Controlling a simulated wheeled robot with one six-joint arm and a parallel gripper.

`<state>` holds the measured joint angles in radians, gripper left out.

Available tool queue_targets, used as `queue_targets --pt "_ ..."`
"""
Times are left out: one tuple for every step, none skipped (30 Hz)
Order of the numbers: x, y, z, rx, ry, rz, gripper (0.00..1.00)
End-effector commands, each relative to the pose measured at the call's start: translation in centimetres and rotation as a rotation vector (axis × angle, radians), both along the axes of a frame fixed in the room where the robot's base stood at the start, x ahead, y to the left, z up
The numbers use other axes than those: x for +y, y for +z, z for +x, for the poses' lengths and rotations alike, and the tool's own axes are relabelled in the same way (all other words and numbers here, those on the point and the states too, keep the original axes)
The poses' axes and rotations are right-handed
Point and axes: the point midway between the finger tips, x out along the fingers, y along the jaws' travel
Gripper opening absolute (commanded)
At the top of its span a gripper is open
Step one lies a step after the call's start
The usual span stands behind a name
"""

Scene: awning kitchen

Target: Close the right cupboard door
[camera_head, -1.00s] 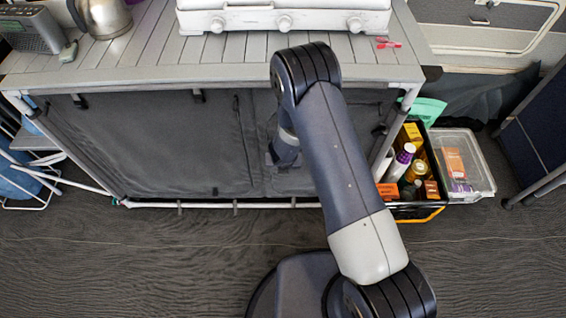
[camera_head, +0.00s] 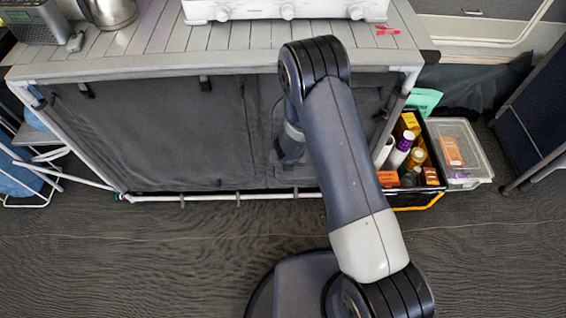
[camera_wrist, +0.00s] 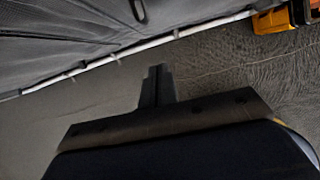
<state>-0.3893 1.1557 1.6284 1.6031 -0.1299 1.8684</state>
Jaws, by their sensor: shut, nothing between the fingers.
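The cupboard (camera_head: 150,135) has dark grey fabric front panels under a slatted grey top. Its right door (camera_head: 262,115) is the panel right of the vertical seam, largely hidden behind my arm in the head view. What shows of it looks about level with the left panel, but I cannot tell whether it is fully closed. In the wrist view, my gripper (camera_wrist: 157,84) is shut and empty, over the floor below the fabric front (camera_wrist: 60,40) and its pale bottom rail (camera_wrist: 130,50). In the head view, the fingertips are hidden.
A black crate of bottles and boxes (camera_head: 428,203) and a clear lidded bin (camera_head: 470,165) stand right of the cupboard. A white stove (camera_head: 235,12) and kettle (camera_head: 112,12) are on top. A folding chair (camera_head: 540,120) is far right. The floor in front (camera_head: 150,260) is clear.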

Motion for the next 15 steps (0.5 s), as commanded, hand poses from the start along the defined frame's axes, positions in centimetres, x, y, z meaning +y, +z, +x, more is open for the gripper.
queue_targets --pt "0.2 1.4 -0.2 -0.005 0.002 0.003 0.0" --pt "0.2 1.8 -0.4 -0.004 0.002 0.002 0.0" --pt "0.1 2.4 -0.6 -0.004 0.001 0.002 0.0" --pt "0.1 2.8 -0.8 -0.004 0.001 0.003 0.0" --pt "0.1 3.3 -1.0 -0.003 0.001 0.003 0.0" --pt "0.1 4.0 -1.3 -0.003 0.002 0.003 0.0" --pt "0.1 4.5 -1.5 -0.004 0.002 0.003 0.0" --pt "0.1 4.9 -1.7 -0.003 0.003 0.002 0.0" --pt "0.1 5.7 -2.0 -0.003 0.003 0.002 0.0" --pt "0.1 6.1 -2.2 -0.003 0.002 0.003 0.0" --pt "0.1 6.6 -2.4 -0.002 0.002 0.002 0.0" --pt "0.0 7.2 -2.6 -0.002 0.002 0.002 0.0" --pt "0.1 7.6 -2.8 -0.002 0.003 0.002 0.0" --pt "0.0 7.9 -2.9 -0.002 0.003 0.002 0.0" --pt "0.0 8.3 -3.1 -0.001 0.002 0.002 0.0"
